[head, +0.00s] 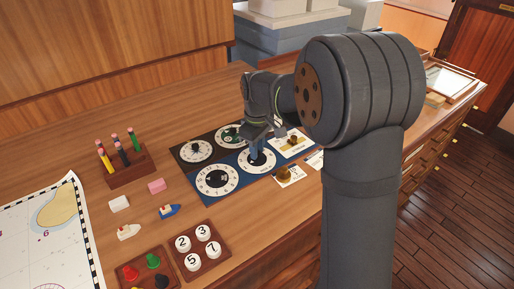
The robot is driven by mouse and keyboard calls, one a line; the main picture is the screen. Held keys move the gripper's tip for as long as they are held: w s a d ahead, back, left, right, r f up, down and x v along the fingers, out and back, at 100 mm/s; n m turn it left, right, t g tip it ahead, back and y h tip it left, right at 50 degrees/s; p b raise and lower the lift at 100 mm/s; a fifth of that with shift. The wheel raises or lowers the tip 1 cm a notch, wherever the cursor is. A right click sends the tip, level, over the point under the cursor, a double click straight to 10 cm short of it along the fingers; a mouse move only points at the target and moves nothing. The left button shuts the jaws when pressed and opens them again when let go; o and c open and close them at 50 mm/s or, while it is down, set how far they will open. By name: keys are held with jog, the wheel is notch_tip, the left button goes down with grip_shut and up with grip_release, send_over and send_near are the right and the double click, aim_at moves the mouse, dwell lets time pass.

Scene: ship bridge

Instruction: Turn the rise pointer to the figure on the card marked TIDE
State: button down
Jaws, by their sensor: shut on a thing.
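A dark board (238,182) lies on the wooden desk and bears several round white dials. My gripper (257,151) points down at the dial (265,164) on the board's right part and is shut on that dial's pointer, which the fingers mostly hide. The figure it points to cannot be read. A large dial (205,189) at the front left and two dials (197,151) at the back carry dark pointers. White cards (301,150) lie at the board's right under small brass-brown weights. Their print is too small to read, so I cannot tell which is marked TIDE.
A chart (25,250) lies far left.

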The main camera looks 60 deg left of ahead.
jog(key=c, duration=1.3)
grip_release()
jog(key=shift+o, duration=0.2)
notch_tip(320, 180, up, 18)
jog(key=shift+f, duration=0.2)
jog(key=shift+f, duration=0.15)
notch_tip(320, 180, down, 17)
jog(key=shift+f, duration=0.15)
